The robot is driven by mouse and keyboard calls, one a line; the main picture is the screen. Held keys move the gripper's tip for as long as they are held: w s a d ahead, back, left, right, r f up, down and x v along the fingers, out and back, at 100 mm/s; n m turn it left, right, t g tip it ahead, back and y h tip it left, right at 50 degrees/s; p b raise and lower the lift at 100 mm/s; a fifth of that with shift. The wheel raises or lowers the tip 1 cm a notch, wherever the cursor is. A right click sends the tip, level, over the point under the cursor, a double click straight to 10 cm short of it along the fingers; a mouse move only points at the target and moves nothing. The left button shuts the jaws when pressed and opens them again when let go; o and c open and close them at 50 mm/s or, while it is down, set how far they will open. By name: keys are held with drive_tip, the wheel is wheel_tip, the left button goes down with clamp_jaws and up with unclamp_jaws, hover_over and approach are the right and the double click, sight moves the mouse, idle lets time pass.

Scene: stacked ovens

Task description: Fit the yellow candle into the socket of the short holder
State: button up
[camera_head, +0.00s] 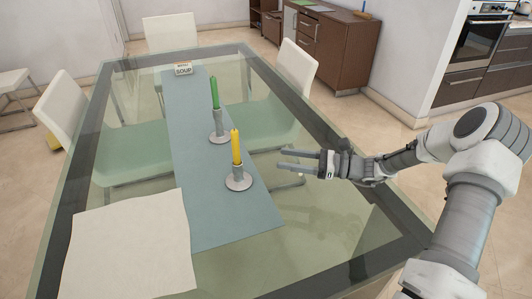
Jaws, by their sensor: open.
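The yellow candle (237,148) stands upright at the short grey holder (238,181), its lower end meeting the holder's socket. At this size I cannot tell how deep it sits. The holder stands on the blue-grey runner (205,215) near its right edge. My gripper (281,160) is open and empty, just right of the candle and apart from it, fingers pointing left toward it. My arm comes in from the right.
A taller grey holder (218,128) with a green candle (214,93) stands just behind. A soup container (183,69) is at the runner's far end. A white cloth (125,245) lies at front left. The glass table (325,230) is clear at right front. Chairs surround it.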

drive_tip(key=shift+v, duration=2.3)
drive_tip(key=shift+d, duration=0.1)
